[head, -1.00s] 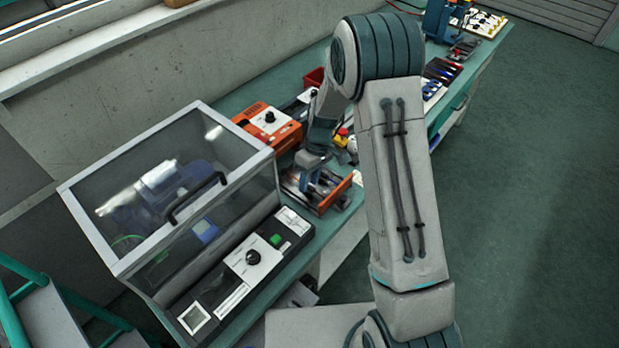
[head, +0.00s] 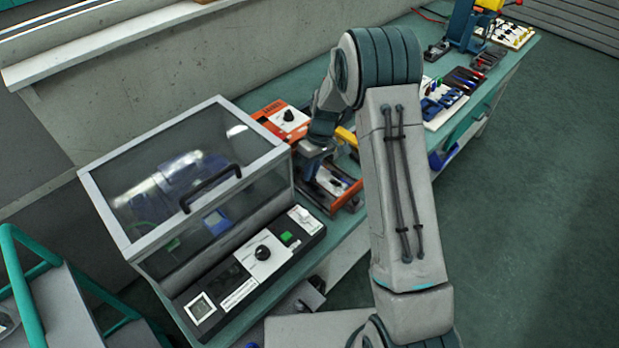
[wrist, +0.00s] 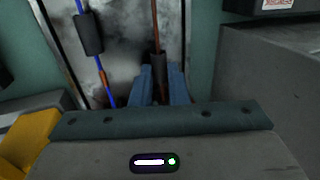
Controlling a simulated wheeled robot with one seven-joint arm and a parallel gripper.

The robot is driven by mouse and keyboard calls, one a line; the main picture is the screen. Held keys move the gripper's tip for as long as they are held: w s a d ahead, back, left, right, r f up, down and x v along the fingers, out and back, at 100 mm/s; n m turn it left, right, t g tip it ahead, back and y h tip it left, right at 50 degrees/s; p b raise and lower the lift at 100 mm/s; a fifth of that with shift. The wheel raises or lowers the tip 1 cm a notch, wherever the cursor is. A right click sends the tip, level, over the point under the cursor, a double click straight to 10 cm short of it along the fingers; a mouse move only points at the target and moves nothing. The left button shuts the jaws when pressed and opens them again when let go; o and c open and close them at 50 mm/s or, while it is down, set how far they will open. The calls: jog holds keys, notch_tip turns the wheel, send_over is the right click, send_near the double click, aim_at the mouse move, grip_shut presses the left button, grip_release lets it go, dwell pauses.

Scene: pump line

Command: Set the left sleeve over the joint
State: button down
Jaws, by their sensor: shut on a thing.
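In the wrist view, two wires cross a worn metal plate (wrist: 122,45). The left, blue wire (wrist: 80,6) carries a black sleeve (wrist: 88,34), with a bare copper joint (wrist: 101,77) below it and apart from it. My gripper (wrist: 162,82) is on the right, brown wire (wrist: 155,30), its blue fingers shut on a dark sleeve (wrist: 160,90) there. The joint of the brown wire is not visible. In the head view, my gripper (head: 311,168) reaches down at the orange-edged fixture (head: 347,197); the wires are too small to tell there.
A clear-lidded case (head: 185,185) with a control panel (head: 262,253) stands left of the fixture. An orange box with a dial (head: 287,117) is behind. Tool trays (head: 440,105) lie farther along the bench. In the wrist view, a yellow block (wrist: 30,140) is at lower left and a grey block (wrist: 275,75) at right.

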jog(key=c, duration=1.4)
grip_release()
jog(key=shift+r, duration=0.15)
jog(key=b+v, duration=0.1)
jog(key=v, duration=1.2)
jog(key=shift+w+r+b, duration=0.1)
jog(key=shift+r+b, duration=0.2)
jog(key=shift+b, duration=0.1)
jog(key=s+d+r+m+t+h, duration=0.1)
jog(key=s+d+r+m, duration=0.1)
jog(key=s+r, duration=0.45)
jog(key=s+d+r+m+t, duration=0.2)
jog(key=s+r, duration=0.1)
jog(key=s, duration=0.6)
jog(key=s+d+m, duration=0.1)
jog(key=s, duration=0.3)
jog(key=s+d+m+t, duration=0.1)
jog(key=s, duration=0.4)
jog(key=s+d+f+m+t+h, duration=0.1)
jog(key=s+m, duration=0.1)
jog(key=s, duration=0.3)
